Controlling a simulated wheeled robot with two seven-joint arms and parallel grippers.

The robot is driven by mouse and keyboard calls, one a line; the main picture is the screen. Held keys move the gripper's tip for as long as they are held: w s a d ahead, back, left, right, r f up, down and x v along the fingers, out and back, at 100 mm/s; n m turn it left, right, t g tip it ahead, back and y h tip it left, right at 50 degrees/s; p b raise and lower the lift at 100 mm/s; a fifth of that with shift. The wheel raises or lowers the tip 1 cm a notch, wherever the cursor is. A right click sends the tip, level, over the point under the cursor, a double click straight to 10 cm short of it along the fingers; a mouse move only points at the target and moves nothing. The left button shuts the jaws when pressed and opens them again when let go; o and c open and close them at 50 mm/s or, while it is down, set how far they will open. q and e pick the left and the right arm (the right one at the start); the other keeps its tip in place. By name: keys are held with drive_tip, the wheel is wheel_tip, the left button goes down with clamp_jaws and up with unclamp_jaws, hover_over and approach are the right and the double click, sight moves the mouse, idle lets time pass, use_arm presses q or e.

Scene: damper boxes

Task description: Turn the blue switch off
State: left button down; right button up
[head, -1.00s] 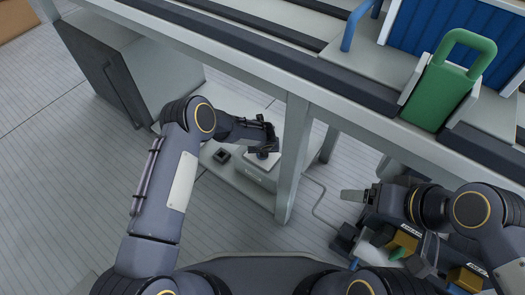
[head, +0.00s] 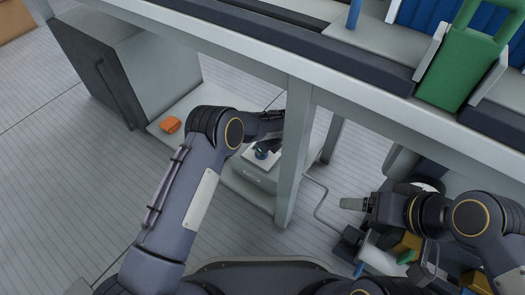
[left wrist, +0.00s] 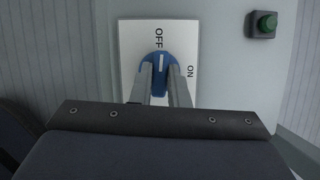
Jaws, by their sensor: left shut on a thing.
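The blue switch (left wrist: 158,84) is a round knob on a white plate (left wrist: 130,35) marked OFF and ON. Its white line points up at the OFF label in the left wrist view; ON is to its right. My left gripper (left wrist: 161,76) is shut on the knob, one finger on each side. In the head view the blue switch (head: 262,153) shows on top of a light box under the table, with my left gripper (head: 270,143) at it, partly hidden by my arm. My right gripper (head: 352,204) is away to the right; whether its fingers are shut is unclear.
A green button (left wrist: 265,23) on a dark box sits right of the plate. A table leg (head: 295,150) stands close right of the switch box. An orange object (head: 170,125) lies on the low shelf. Cluttered parts (head: 405,245) lie below my right gripper.

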use_arm(q)
drive_tip(key=shift+n, duration=0.6)
drive_tip(key=c, duration=1.4)
unclamp_jaws()
drive_tip(key=p+v, duration=0.3)
drive_tip(key=v, duration=0.4)
drive_tip(key=shift+d+r, duration=0.2)
drive_tip(key=shift+r, duration=0.15)
